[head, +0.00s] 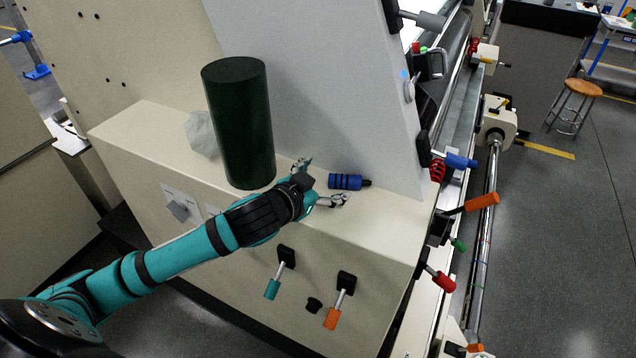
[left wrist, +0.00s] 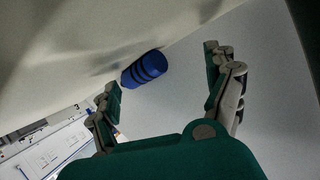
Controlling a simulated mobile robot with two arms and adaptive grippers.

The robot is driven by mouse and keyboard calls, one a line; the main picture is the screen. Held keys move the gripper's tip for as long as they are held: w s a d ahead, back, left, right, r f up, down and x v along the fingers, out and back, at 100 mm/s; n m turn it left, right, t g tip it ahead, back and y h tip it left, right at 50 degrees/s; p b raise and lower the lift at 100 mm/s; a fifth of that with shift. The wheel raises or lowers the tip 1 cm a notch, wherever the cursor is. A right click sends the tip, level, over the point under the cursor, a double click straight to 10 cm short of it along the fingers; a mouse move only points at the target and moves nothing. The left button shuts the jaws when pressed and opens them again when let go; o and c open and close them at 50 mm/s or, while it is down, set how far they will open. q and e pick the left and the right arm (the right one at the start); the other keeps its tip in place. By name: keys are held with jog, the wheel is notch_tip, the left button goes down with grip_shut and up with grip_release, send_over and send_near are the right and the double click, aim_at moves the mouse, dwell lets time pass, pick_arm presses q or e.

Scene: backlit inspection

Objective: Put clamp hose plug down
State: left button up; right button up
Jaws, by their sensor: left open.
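The clamp hose plug appears to be the blue cylinder with black bands (head: 347,182). It lies on its side on the cream machine ledge (head: 385,220), close to the upright grey panel. My left gripper (head: 322,181) is open and empty, just left of the plug, with its fingers spread to either side. In the left wrist view the plug (left wrist: 143,69) shows beyond and between the open fingers (left wrist: 162,69), nearer the left one. No finger visibly touches it. My right gripper is not in view.
A tall dark green cylinder (head: 238,125) stands on the ledge behind my left wrist, with a crumpled whitish item (head: 203,134) beside it. The grey panel (head: 335,100) rises behind the plug. Levers with orange (head: 331,318) and teal handles stick out from the front face.

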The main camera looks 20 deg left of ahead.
pick_arm(q)
jog(key=shift+r, duration=0.45)
jog(key=shift+s+r, duration=0.25)
jog(key=b+v, duration=0.1)
jog(key=v, duration=0.4)
jog(key=shift+s+a, duration=0.1)
jog(key=shift+s, duration=0.35)
jog(key=p+v, duration=0.5)
jog(key=p, duration=0.3)
jog(key=shift+s+a+r, duration=0.1)
jog(key=shift+s+r, duration=0.15)
jog(key=shift+r, duration=0.05)
jog(key=shift+f, duration=0.1)
